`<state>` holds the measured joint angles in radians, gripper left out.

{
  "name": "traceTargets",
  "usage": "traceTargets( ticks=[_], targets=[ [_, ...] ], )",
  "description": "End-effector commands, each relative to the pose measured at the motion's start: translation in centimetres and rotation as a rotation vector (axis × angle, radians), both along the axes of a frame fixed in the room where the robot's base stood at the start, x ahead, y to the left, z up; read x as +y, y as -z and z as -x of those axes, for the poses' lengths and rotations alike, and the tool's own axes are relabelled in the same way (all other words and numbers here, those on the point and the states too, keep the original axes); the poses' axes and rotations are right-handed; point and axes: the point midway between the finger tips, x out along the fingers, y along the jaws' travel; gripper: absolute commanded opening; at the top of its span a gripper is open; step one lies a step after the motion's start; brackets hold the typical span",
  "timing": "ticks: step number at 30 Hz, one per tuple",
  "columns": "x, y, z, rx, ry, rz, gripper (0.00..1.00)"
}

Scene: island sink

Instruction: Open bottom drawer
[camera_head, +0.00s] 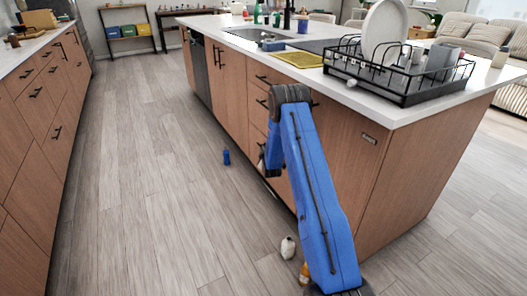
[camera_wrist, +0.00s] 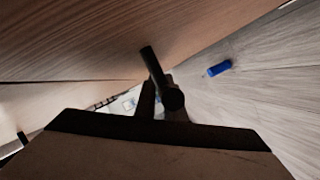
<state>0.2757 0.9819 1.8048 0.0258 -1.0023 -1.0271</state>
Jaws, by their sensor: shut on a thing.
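The wooden island (camera_head: 345,150) has a stack of drawers with dark bar handles at its left side. My blue arm reaches down in front of the lower drawers and hides much of the bottom drawer (camera_head: 282,188) and my gripper in the head view. In the wrist view, my gripper (camera_wrist: 162,100) is shut on a black bar handle (camera_wrist: 153,65), close to a wooden front (camera_wrist: 90,50). How far the bottom drawer stands out from the island, I cannot tell.
A white, dark-topped object (camera_head: 288,248) and an orange bottle (camera_head: 305,273) are on the floor near my arm. The aisle floor (camera_head: 150,190) to the left is mostly clear.

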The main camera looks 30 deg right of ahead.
Motion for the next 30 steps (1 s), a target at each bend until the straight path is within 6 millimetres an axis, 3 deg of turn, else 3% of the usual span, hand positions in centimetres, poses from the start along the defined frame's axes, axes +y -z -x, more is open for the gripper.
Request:
traceTargets(
  ticks=[5, 11, 30],
  targets=[
    [1.6, 0.1, 0.1, 0.001, -0.002, -0.001, 0.0],
    [5.7, 0.1, 0.2, 0.003, -0.005, -0.001, 0.0],
    [23.5, 0.0, 0.8, 0.001, -0.006, -0.001, 0.0]
  ],
)
